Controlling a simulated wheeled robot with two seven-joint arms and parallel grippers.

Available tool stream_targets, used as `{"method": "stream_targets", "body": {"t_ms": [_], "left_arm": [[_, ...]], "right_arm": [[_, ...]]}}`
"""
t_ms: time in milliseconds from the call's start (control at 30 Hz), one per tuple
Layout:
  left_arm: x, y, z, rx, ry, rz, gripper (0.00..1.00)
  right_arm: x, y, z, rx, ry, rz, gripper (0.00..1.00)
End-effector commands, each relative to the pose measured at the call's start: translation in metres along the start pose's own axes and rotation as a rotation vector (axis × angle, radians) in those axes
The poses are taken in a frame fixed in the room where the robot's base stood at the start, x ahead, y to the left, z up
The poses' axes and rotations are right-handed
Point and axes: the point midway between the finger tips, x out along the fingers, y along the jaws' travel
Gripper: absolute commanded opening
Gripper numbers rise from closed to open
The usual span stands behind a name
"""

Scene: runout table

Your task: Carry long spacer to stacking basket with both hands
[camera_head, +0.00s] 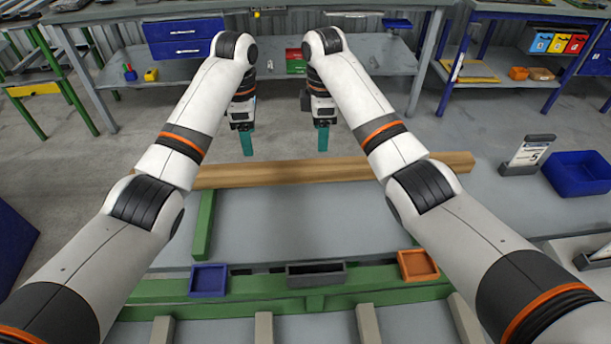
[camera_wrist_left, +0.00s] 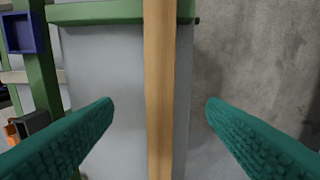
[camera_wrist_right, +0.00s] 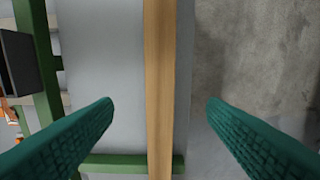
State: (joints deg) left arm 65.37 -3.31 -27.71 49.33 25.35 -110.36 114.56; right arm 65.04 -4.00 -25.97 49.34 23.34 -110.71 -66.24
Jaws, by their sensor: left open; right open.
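The long spacer, a long wooden bar (camera_head: 330,170), lies crosswise along the far edge of the grey runout table (camera_head: 290,215). My left gripper (camera_head: 247,143) is open above and beyond the bar, pointing down. My right gripper (camera_head: 322,139) is open in the same way, further right. In the left wrist view the bar (camera_wrist_left: 160,90) runs between the teal fingers (camera_wrist_left: 160,110) without visible contact. In the right wrist view the bar (camera_wrist_right: 160,90) also runs between the open fingers (camera_wrist_right: 160,110). I cannot identify the stacking basket for certain.
A blue bin (camera_head: 208,280), a dark tray (camera_head: 316,274) and an orange bin (camera_head: 417,265) sit along the green near rail (camera_head: 270,287). A blue crate (camera_head: 578,174) and a sign holder (camera_head: 527,155) stand at the right. Open floor lies beyond the bar.

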Motion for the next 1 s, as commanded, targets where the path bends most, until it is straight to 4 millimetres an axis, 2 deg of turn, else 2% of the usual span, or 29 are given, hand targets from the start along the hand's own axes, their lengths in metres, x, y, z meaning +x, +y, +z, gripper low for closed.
{"method": "stream_targets", "body": {"t_ms": [200, 333, 467, 800, 1000], "left_arm": [[0.000, 0.000, 0.000, 0.000, 0.000, 0.000, 0.66], [0.009, 0.000, 0.000, 0.000, -0.001, 0.002, 0.66], [0.029, 0.001, 0.000, 0.000, 0.000, 0.003, 0.66], [0.092, 0.001, 0.000, -0.001, -0.002, 0.003, 0.66], [0.113, 0.000, 0.000, -0.001, 0.000, 0.001, 0.66]], "right_arm": [[0.000, 0.000, 0.000, 0.000, 0.000, 0.000, 0.66], [0.010, 0.001, 0.000, 0.000, 0.001, 0.003, 0.66], [0.029, 0.001, 0.000, 0.000, 0.001, 0.005, 0.66], [0.092, 0.001, 0.000, 0.000, 0.001, 0.004, 0.66], [0.114, 0.001, 0.000, -0.001, 0.000, 0.002, 0.66]]}}
